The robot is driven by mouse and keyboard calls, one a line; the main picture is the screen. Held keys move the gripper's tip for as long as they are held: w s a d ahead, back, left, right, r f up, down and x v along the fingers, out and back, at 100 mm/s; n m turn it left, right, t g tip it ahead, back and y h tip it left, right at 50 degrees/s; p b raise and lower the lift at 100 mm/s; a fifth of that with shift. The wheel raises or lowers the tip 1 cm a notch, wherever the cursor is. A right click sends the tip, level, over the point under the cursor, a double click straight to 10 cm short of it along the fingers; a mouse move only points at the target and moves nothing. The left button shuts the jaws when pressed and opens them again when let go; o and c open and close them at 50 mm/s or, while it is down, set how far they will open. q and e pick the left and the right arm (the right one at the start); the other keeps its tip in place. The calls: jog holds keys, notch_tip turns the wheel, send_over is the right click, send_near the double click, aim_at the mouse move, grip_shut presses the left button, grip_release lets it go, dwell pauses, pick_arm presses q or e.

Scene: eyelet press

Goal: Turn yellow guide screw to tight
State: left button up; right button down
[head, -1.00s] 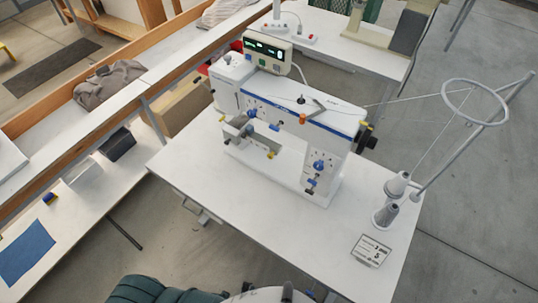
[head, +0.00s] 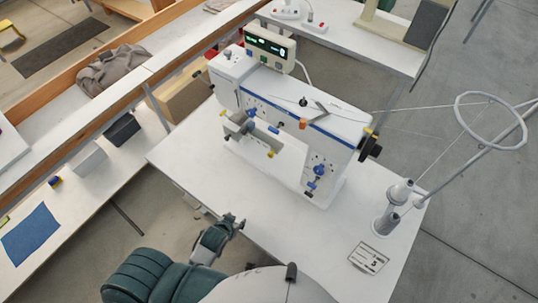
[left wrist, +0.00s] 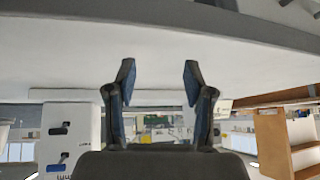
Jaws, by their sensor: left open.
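The white sewing-type machine (head: 285,120) stands on the white table. Small yellow parts show on it: one under the front arm (head: 271,154), one at the upper left (head: 223,113) and one by the dark handwheel (head: 369,132). I cannot tell which is the guide screw, nor how tight any of them is. My left gripper (head: 234,220) is at the table's front edge, well apart from the machine. In the left wrist view its two fingers (left wrist: 160,75) are spread with nothing between them. My right gripper is not in view.
A thread stand with cones (head: 391,205) and a small label card (head: 369,257) are on the table's right side. A display box (head: 269,45) is mounted on top of the machine. The table front (head: 270,210) is clear. A side bench with boxes stands left.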

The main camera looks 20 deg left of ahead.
pick_arm(q)
jog(key=w+r+t, duration=0.1)
jog(key=w+t, duration=0.1)
jog(key=w+r+t+h, duration=0.1)
jog(key=w+r+t, duration=0.1)
jog(key=w+r+t+h, duration=0.1)
jog(key=w+t, duration=0.1)
jog(key=w, duration=0.1)
jog(key=shift+w+a+r+m, duration=0.1)
jog(key=shift+a+r+m, duration=0.15)
jog(key=shift+m, duration=0.15)
notch_tip(320, 180, up, 4)
jog(key=w+m+t+h, duration=0.1)
jog(key=t+h, duration=0.2)
jog(key=h+p, duration=0.1)
send_near(269, 156)
jog(key=shift+m+t, duration=0.3)
jog(key=shift+t, duration=0.1)
jog(key=x, duration=0.9)
jog(key=shift+w+d+f, duration=0.15)
jog(key=shift+d+f, duration=0.05)
jog(key=shift+c, duration=0.2)
grip_shut()
